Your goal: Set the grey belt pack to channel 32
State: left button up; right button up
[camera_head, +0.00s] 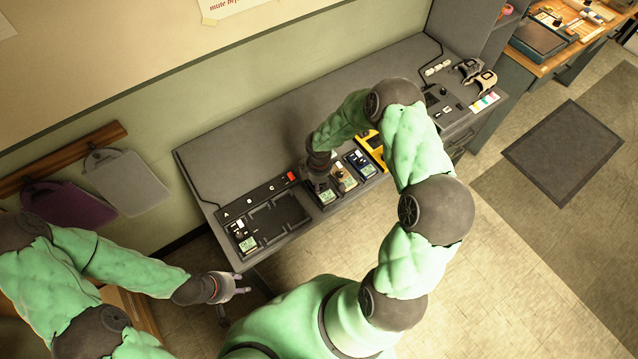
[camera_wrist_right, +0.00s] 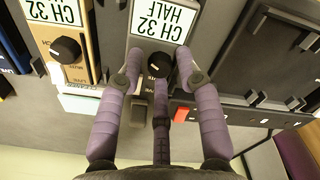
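The grey belt pack (camera_wrist_right: 148,45) is at the top middle of the right wrist view. Its display (camera_wrist_right: 160,20) reads "CH 32 HALF", with the top edge cut off. Its black knob (camera_wrist_right: 158,66) is below the display. My right gripper (camera_wrist_right: 157,62) has its fingers on both sides of the knob, with visible gaps. In the head view the grey pack (camera_head: 326,197) stands on the desk, partly hidden under my right gripper (camera_head: 318,180). My left gripper (camera_head: 243,284) is open and empty, in front of the desk's left end.
Blue (camera_head: 360,163) and yellow (camera_head: 373,141) units stand farther right. A dark tray (camera_head: 280,216) holds another unit (camera_head: 246,242) at the left. The desk's back surface (camera_head: 250,140) is clear.

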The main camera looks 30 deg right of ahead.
grip_shut()
jog(key=shift+f+m+b, duration=0.15)
jog(key=shift+m+b, duration=0.15)
jog(key=shift+b, duration=0.3)
jog(key=shift+m+b, duration=0.6)
jog(key=shift+b, duration=0.1)
jog(key=o, duration=0.5)
grip_release()
jog(key=shift+r, duration=0.25)
notch_tip(320, 180, up, 12)
jog(key=shift+f, duration=0.1)
